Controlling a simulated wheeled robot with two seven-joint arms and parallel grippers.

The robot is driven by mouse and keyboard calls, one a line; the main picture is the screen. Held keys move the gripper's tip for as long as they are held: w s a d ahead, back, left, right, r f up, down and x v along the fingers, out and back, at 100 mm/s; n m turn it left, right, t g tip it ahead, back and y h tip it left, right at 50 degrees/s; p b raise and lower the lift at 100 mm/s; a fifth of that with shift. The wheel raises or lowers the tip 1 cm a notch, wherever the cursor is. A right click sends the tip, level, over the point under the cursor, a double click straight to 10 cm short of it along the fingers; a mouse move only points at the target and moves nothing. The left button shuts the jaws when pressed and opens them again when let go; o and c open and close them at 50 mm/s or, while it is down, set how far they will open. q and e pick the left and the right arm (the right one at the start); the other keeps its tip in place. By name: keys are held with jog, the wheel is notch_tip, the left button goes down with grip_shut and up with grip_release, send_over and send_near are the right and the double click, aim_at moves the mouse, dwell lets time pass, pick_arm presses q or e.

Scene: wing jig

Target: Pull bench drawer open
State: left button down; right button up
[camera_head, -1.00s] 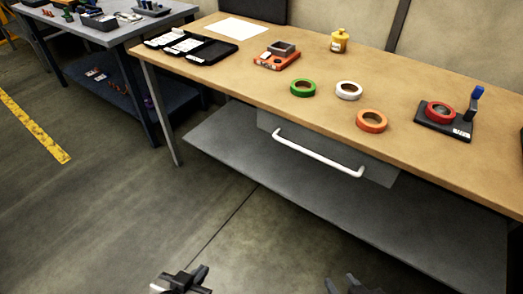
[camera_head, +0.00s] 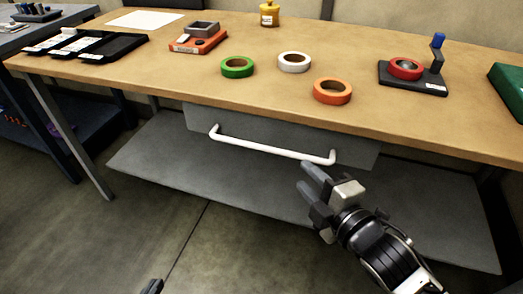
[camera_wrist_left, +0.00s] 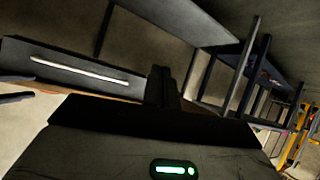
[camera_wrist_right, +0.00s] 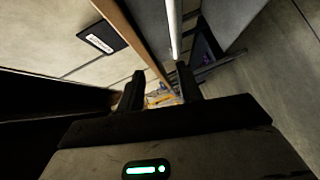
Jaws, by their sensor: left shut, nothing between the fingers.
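The grey bench drawer (camera_head: 240,128) is under the wooden tabletop, with a long white bar handle (camera_head: 270,151) across its front. It looks closed. My right gripper (camera_head: 308,188) is just below the handle's right end, open and empty. In the right wrist view the handle (camera_wrist_right: 174,30) lies ahead of the open fingers (camera_wrist_right: 160,88), apart from them. My left gripper (camera_head: 152,286) shows only as a tip at the bottom edge, well away from the drawer. In the left wrist view its fingers (camera_wrist_left: 163,86) are together and empty, with the handle (camera_wrist_left: 80,68) off to the left.
The workbench top (camera_head: 200,85) holds green (camera_head: 237,67), white (camera_head: 294,62) and orange (camera_head: 332,91) tape rolls, and a black stand (camera_head: 412,85) with a red roll. A grey lower shelf (camera_head: 190,165) extends under the drawer. The floor in front is clear.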

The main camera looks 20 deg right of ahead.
aim_at(270, 151)
jog(key=f+b+x, duration=0.1)
jog(key=x, duration=0.4)
jog(key=f+b+x, duration=0.1)
jog(key=b+x, duration=0.1)
jog(key=x, duration=0.4)
jog(key=f+b+x, duration=0.1)
jog(key=b+x, duration=0.1)
jog(key=x, duration=0.4)
jog(key=shift+a+f, duration=0.1)
jog(key=shift+f, duration=0.15)
grip_shut()
